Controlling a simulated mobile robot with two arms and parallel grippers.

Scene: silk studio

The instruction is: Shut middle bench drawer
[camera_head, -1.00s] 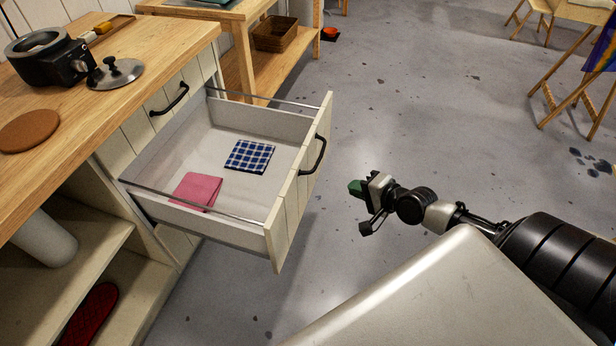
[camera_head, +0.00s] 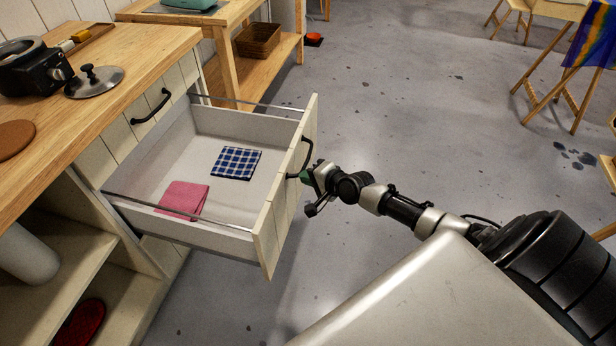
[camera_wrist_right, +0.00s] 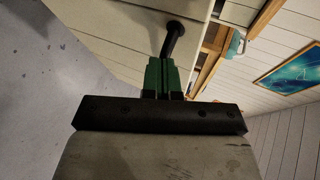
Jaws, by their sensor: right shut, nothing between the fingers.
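The middle bench drawer (camera_head: 285,200) stands pulled far out of the wooden bench. Its cream plank front carries a black bar handle (camera_head: 307,158). A folded pink cloth (camera_head: 183,198) and a folded blue checked cloth (camera_head: 236,162) lie inside. My right gripper (camera_head: 306,176) is shut and empty, with its green fingertips at the drawer front beside the lower end of the handle. In the right wrist view the shut green fingers (camera_wrist_right: 160,75) point at the drawer front near the black handle (camera_wrist_right: 173,38). I cannot tell whether they touch. My left gripper is not in view.
The bench top (camera_head: 130,75) holds a black pot-like appliance (camera_head: 35,68), a metal lid (camera_head: 94,80) and a brown round mat (camera_head: 12,138). Open shelves lie below. A wooden table with a wicker basket (camera_head: 258,40) stands behind. The grey floor to the right is mostly clear.

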